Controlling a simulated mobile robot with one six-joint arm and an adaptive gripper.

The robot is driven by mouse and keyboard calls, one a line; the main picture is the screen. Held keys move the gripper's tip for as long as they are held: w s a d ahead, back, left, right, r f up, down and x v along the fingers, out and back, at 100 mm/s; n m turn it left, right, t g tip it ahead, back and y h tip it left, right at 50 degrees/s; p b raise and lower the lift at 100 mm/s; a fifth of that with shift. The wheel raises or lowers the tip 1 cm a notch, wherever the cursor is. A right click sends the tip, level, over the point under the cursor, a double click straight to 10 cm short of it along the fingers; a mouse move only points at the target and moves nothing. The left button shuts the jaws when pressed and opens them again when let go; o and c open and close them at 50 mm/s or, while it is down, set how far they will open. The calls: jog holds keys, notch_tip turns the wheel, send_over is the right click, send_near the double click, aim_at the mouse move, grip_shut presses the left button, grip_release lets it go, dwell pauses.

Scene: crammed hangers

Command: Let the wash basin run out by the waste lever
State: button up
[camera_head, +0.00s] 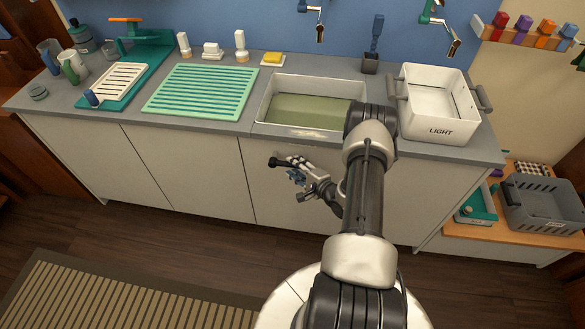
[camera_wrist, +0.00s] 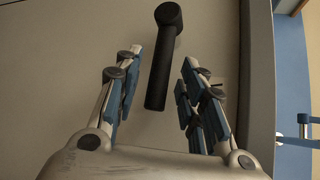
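The wash basin (camera_head: 318,86) is a white rectangular sink set in the grey counter, with murky greenish water (camera_head: 305,111) standing in it. The black waste lever (camera_wrist: 160,70) sticks out from the cabinet front below the basin; part of it also shows in the head view (camera_head: 275,162). My gripper (camera_head: 295,170) is in front of the cabinet below the basin. In the wrist view my gripper (camera_wrist: 162,58) is open, with a blue-padded finger on each side of the lever. Gaps show between lever and both fingers. How deep the lever sits between them is hard to tell.
A white tub (camera_head: 441,131) marked LIGHT stands on the counter right of the basin. A green draining mat (camera_head: 202,91) lies to its left. A low wooden shelf (camera_head: 500,238) with a grey crate (camera_head: 545,206) is at the right.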

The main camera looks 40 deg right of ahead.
jog(key=shift+x, duration=0.95)
grip_shut()
